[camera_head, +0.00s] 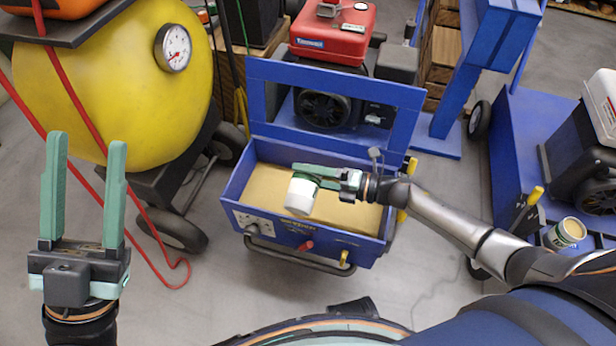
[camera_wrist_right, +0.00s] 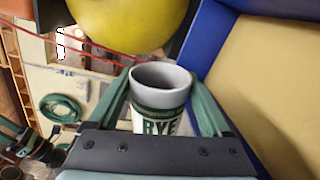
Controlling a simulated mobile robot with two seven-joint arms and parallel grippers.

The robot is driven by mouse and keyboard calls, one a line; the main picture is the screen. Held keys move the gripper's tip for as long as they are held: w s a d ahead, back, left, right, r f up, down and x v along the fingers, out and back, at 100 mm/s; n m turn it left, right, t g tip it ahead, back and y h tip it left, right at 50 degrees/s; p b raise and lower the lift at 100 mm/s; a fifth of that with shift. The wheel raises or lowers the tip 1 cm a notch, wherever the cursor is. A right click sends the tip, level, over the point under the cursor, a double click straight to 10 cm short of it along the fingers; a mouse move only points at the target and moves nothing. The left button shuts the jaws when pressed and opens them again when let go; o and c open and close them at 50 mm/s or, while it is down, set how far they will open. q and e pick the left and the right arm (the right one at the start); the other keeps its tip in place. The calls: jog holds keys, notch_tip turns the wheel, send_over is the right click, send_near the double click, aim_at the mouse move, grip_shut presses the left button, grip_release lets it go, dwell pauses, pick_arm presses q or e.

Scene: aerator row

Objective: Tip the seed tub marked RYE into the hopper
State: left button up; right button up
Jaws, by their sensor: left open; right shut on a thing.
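The tub marked RYE (camera_wrist_right: 160,118) is white with a green label, which reads clearly in the right wrist view. It also shows in the head view (camera_head: 300,196). My right gripper (camera_head: 306,176) is shut around its side and holds it over the left part of the hopper. The tub looks tilted; the wrist view shows its grey inside, with no seed visible there. The hopper (camera_head: 234,184) is an open blue bin with a tan layer inside; its wall also shows in the wrist view (camera_wrist_right: 208,40). My left gripper (camera_head: 86,145) is open and empty, away from the hopper.
A second tub (camera_head: 568,232) with tan contents stands on the blue cart (camera_head: 520,140) at right. A yellow tank (camera_head: 120,90) with a gauge and red hose stands at left. A red engine (camera_head: 333,30) is behind the hopper. Floor in front is clear.

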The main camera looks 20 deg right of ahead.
jog(key=shift+r+n, duration=0.25)
jog(key=shift+n, duration=0.65)
jog(key=r+n, duration=0.1)
jog(key=n, duration=0.2)
jog(key=shift+s+a+r+t, duration=0.1)
jog(key=shift+s+r+t, duration=0.05)
jog(key=shift+r+t, duration=0.25)
jog(key=n, duration=0.1)
jog(key=r+n+b, duration=0.1)
jog(key=n, duration=0.1)
jog(key=shift+s+r, duration=0.15)
jog(key=r+n+b, duration=0.1)
jog(key=n+b, duration=0.1)
jog(key=n, duration=0.1)
jog(key=r+n+t+b, duration=0.1)
jog(key=n, duration=0.1)
jog(key=shift+s+a+r, duration=0.3)
jog(key=shift+s+r, duration=0.05)
jog(key=shift+r+n+b, duration=0.35)
jog(key=shift+n, duration=0.25)
jog(key=shift+s+a+r, duration=0.1)
jog(key=shift+r, duration=0.15)
